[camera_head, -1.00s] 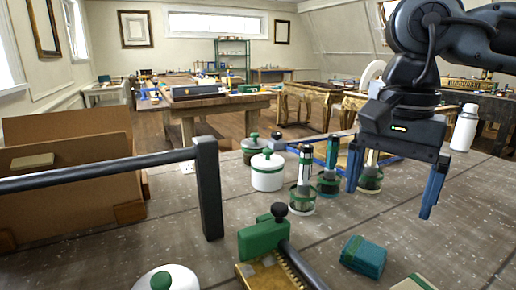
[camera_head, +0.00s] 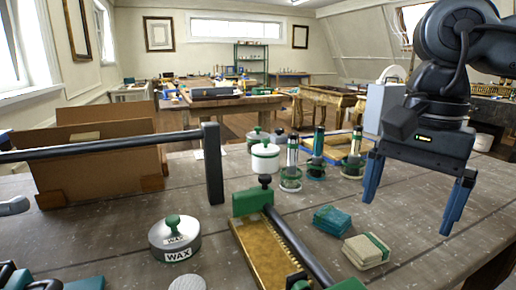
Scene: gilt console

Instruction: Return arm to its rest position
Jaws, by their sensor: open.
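My gripper (camera_head: 411,202) hangs from the dark arm (camera_head: 440,110) at the right of the head view. Its two blue fingers point down and stand wide apart, with nothing between them. It is above the right part of the grey worktable (camera_head: 320,262), to the right of the cloths and the upright tools. I cannot tell its exact height above the table.
A folded teal cloth (camera_head: 331,219) and a beige cloth (camera_head: 366,250) lie on the table. Green-ringed tools (camera_head: 290,170) and a white jar (camera_head: 265,158) stand behind. A wax tin (camera_head: 174,238), clamp bar (camera_head: 212,165) and cardboard box (camera_head: 100,170) are to the left.

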